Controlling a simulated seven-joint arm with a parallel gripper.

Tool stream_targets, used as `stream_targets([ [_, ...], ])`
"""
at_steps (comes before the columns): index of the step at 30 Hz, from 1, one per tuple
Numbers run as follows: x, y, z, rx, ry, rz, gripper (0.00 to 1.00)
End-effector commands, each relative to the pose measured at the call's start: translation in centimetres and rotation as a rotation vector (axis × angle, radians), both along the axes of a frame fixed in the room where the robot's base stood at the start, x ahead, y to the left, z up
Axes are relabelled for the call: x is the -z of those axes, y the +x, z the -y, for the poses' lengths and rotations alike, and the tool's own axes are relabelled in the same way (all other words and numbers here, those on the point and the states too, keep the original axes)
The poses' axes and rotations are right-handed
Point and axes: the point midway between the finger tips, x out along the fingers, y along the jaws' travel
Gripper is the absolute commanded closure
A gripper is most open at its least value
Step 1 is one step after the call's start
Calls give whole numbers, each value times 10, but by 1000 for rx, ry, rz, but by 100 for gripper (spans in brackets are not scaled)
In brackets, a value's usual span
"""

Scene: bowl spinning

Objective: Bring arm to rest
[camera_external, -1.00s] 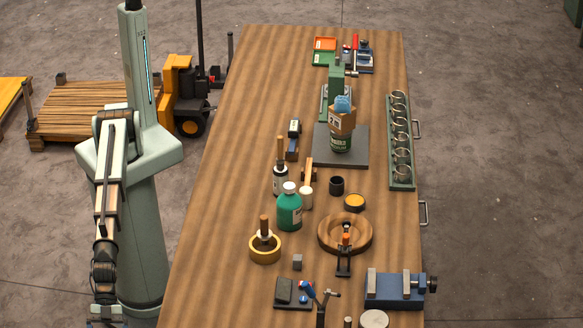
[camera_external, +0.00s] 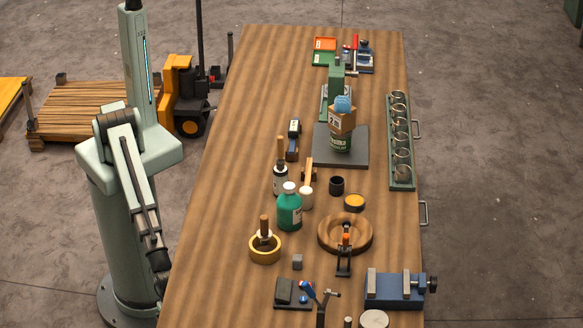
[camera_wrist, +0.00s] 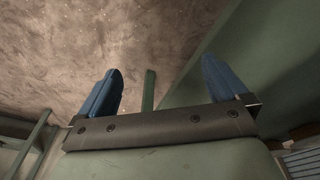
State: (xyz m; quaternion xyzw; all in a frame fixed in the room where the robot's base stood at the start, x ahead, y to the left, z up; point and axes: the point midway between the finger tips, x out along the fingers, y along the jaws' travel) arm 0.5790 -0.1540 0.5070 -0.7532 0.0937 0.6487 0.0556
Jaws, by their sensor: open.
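My gripper (camera_wrist: 160,90) shows in the wrist view with its two blue fingers spread apart and nothing between them. Beyond the fingers are bare brown floor and green surfaces. In the external view my arm hangs down beside the left edge of the wooden table (camera_external: 215,165). The gripper itself is hidden or too small to make out there. A wooden bowl (camera_external: 325,246) stands on the table's front half, apart from my arm.
A green bottle (camera_external: 289,212), a yellow ring-shaped dish (camera_external: 265,256) and a blue vise (camera_external: 395,291) stand on the table. A green rack (camera_external: 401,180) runs along its right edge. The table's left strip is clear. A wooden pallet (camera_external: 80,110) lies on the floor behind.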

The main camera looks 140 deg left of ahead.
Motion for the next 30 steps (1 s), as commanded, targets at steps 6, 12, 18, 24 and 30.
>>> stream_targets([
  [6,43,-91,-63,-57,56,-205,0],
  [12,66,-175,-106,-106,91,-392,0],
  [18,75,-257,-135,-151,110,-572,0],
  [24,75,-311,-149,-178,115,-694,0],
  [30,75,-320,-151,-181,116,-714,0],
])
